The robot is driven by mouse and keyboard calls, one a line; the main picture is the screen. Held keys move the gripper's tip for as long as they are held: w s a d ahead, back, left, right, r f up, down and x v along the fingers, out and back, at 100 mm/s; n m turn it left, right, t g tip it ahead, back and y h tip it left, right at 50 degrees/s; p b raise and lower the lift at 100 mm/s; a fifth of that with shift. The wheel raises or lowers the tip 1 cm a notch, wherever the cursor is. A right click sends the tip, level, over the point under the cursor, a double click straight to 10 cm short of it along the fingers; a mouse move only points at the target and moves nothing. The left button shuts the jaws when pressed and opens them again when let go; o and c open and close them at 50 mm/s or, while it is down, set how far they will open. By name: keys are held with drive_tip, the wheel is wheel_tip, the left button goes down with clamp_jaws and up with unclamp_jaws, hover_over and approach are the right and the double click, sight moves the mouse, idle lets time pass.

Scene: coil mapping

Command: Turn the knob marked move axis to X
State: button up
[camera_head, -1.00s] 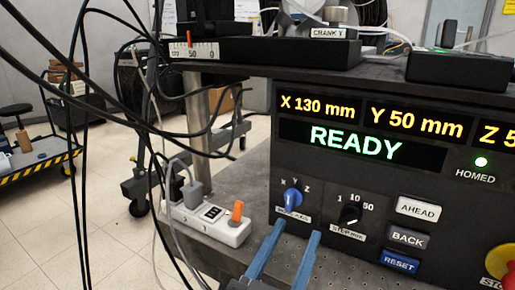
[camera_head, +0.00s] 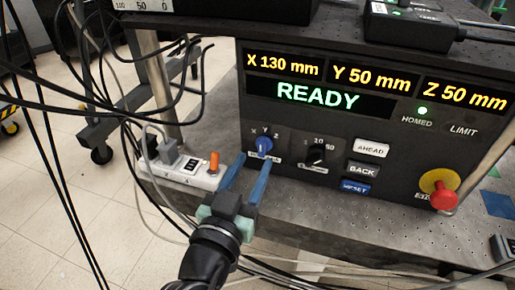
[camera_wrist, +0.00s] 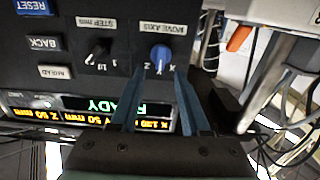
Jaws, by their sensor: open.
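The move axis knob (camera_head: 264,145) is a blue round knob low on the left of the black control panel, with X, Y and Z around its top. In the wrist view the knob (camera_wrist: 161,54) appears upside down, and its white mark points down between the Z and X letters, seemingly at Y. My gripper (camera_head: 255,159) is open, its two blue fingers reaching towards the panel just below the knob. In the wrist view my gripper (camera_wrist: 160,72) has a finger on either side of the knob's line, with nothing between them. Contact cannot be told.
A black step knob (camera_head: 316,155) sits right of the blue knob. Beyond it are the AHEAD (camera_head: 371,149), BACK and RESET buttons and a red stop button (camera_head: 444,197). The display (camera_head: 335,97) reads READY. A white power strip (camera_head: 182,172) and loose cables lie left.

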sight(261, 148)
drive_tip(key=shift+x, duration=2)
clamp_jaws()
